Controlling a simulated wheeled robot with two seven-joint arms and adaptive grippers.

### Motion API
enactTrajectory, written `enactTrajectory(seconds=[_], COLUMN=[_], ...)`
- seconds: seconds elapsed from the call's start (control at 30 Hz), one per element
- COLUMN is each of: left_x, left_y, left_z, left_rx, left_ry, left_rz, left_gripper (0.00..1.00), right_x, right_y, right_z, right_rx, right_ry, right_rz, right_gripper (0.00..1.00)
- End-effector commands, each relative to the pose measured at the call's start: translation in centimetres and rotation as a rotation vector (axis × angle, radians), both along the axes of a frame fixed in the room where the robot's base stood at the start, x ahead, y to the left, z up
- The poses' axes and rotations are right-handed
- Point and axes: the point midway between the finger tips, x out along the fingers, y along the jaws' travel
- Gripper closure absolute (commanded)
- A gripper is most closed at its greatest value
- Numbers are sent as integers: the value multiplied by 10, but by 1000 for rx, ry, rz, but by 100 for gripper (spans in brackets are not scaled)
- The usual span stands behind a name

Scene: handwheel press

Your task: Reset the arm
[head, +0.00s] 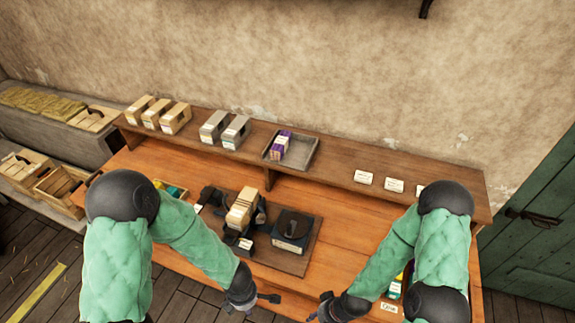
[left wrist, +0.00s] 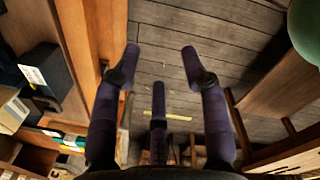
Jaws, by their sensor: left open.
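My left gripper (head: 262,299) is at the front edge of the workbench, below the press board in the head view. In the left wrist view its dark fingers (left wrist: 160,55) are spread apart, with nothing between them and the plank floor beyond. My right gripper (head: 318,306) is a little to the right, also by the front edge; its fingers are small and partly cut off, so I cannot tell their state. Both arms are bent, in green padded sleeves. A dark press-like device (head: 213,197) holding tan blocks (head: 242,208) stands on a brown board (head: 285,263), clear of both grippers.
A dark box-like block (head: 292,229) stands on the board's right side. The raised back shelf (head: 335,168) carries tan and grey boxes, a grey tray (head: 301,158) with a purple-and-white item, and white labels. Wooden crates (head: 60,184) stand at left, a green door (head: 535,240) at right.

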Motion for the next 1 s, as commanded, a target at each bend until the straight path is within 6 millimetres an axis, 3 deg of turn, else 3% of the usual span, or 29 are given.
enactTrajectory(seconds=[0.03,0.1,0.37,0.6,0.8,1.0], left_x=[-1,0,-3,-19,-31,-35], left_y=[3,5,2,-12,-23,-27], left_z=[-30,-55,-144,-218,-250,-254], left_rx=[-1,-6,-55,-131,-177,-190], left_ry=[2,-7,-59,-153,-234,-265], left_rz=[-100,-259,-842,-1349,-1617,-1696], left_gripper=[55,55,55,55,55,55], right_x=[0,0,0,0,0,0], right_y=[0,0,0,0,0,0], right_z=[-23,-40,-99,-151,-174,-177], right_rx=[0,0,0,0,0,0], right_ry=[0,0,0,0,0,0], right_rz=[0,0,0,0,0,0], right_gripper=[60,60,60,60,60,60])
